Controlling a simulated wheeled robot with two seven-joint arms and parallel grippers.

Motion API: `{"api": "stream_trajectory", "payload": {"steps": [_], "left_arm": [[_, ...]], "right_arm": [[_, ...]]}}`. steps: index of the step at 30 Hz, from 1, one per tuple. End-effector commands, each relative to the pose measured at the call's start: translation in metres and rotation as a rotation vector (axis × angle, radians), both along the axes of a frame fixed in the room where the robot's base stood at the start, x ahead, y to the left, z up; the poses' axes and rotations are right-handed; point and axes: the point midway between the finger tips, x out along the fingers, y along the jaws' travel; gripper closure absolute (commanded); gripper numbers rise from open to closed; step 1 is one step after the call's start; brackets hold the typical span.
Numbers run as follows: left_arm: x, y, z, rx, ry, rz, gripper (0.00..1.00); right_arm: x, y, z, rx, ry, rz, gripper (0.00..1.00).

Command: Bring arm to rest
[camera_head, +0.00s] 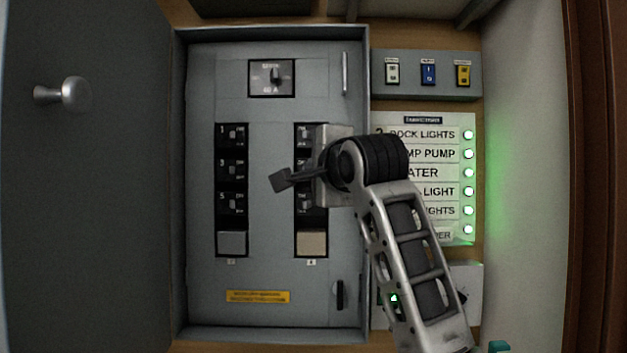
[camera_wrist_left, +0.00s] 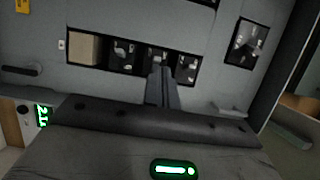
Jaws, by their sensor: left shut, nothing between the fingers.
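My left gripper (camera_head: 281,181) is in front of the grey breaker panel (camera_head: 270,282), between its two breaker columns. Its fingers are shut with nothing between them. My arm comes up from the lower right and covers part of the right breaker column (camera_head: 311,215). In the left wrist view the shut fingers (camera_wrist_left: 161,72) point at the row of black breakers (camera_wrist_left: 123,55). I cannot tell whether the fingertips touch a breaker. My right gripper is not in view.
The panel's grey door (camera_head: 90,200) stands open at the left, with a round knob (camera_head: 64,94). A label board (camera_head: 425,122) with several green lights is at the right, partly behind my arm. Above it is a switch box (camera_head: 425,88). A main switch (camera_head: 271,78) is at the panel's top.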

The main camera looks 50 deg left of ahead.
Motion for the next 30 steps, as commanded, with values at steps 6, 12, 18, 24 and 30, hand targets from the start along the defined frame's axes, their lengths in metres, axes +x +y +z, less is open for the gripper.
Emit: {"api": "stream_trajectory", "payload": {"steps": [6, 12, 18, 24, 30], "left_arm": [[-0.01, -0.01, 0.0, 0.0, -0.001, 0.002, 1.0], [-0.01, -0.011, 0.001, 0.0, 0.0, 0.002, 1.0], [-0.01, -0.011, 0.001, 0.0, 0.0, 0.002, 1.0], [-0.01, -0.01, 0.0, 0.004, 0.004, 0.005, 1.0], [-0.013, -0.006, -0.015, 0.205, 0.245, 0.16, 1.0]], "right_arm": [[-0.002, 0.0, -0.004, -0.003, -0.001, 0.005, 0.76], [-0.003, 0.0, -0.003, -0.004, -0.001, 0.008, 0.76], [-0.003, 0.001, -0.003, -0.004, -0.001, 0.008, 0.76], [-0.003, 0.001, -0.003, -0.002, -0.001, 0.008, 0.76], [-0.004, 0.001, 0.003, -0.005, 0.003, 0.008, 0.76]]}}
